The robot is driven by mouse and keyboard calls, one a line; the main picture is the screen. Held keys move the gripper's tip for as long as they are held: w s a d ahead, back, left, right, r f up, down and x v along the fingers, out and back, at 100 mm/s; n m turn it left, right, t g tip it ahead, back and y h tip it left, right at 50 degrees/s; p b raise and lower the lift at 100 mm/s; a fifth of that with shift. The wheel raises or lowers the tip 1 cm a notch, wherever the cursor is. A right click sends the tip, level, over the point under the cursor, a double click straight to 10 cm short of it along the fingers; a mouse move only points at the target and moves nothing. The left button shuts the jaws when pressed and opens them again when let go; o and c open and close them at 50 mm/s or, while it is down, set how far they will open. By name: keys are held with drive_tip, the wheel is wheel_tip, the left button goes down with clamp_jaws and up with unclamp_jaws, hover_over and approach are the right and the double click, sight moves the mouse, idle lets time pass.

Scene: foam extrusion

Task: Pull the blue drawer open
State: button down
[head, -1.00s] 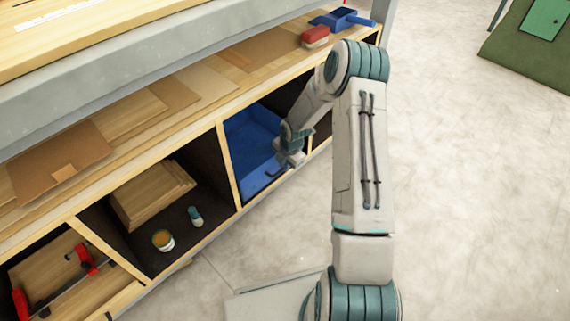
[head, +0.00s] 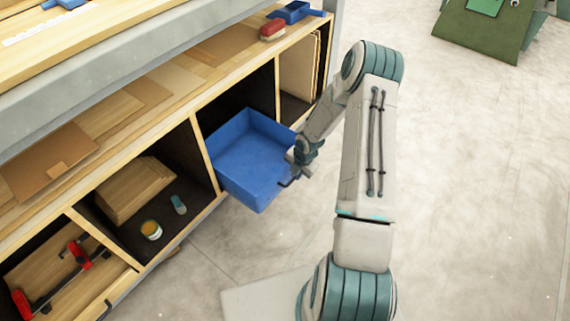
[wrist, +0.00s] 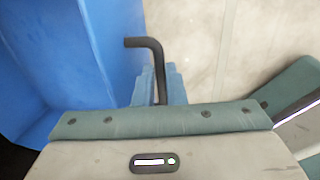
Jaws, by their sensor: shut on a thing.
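The blue drawer (head: 236,165) juts out of its bay in the wooden bench and shows an empty inside. Its front faces right and down in the head view. In the wrist view the blue drawer (wrist: 95,60) fills the left side. A dark bent handle (wrist: 150,50) stands at its front. My gripper (head: 292,170) is at the drawer front. In the wrist view my gripper (wrist: 158,85) is shut on the handle, with the handle's bent end showing beyond the fingers.
The bay left of the drawer holds stacked boards (head: 135,188), a small tin (head: 151,229) and a small bottle (head: 179,204). A red clamp (head: 78,254) lies farther left. A red brush (head: 272,30) and a blue dustpan (head: 294,12) sit on the shelf above.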

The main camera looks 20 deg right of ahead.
drive_tip(key=shift+s+d, duration=0.5)
drive_tip(key=shift+s, duration=0.25)
drive_tip(key=c, duration=1.5)
unclamp_jaws()
wheel_tip(320, 180, up, 14)
drive_tip(key=s+d+p, duration=0.1)
drive_tip(key=s+p, duration=0.1)
drive_tip(key=p, duration=0.4)
drive_tip(key=shift+d+f, duration=0.2)
drive_tip(key=shift+d, duration=0.15)
drive_tip(key=shift+s, duration=0.1)
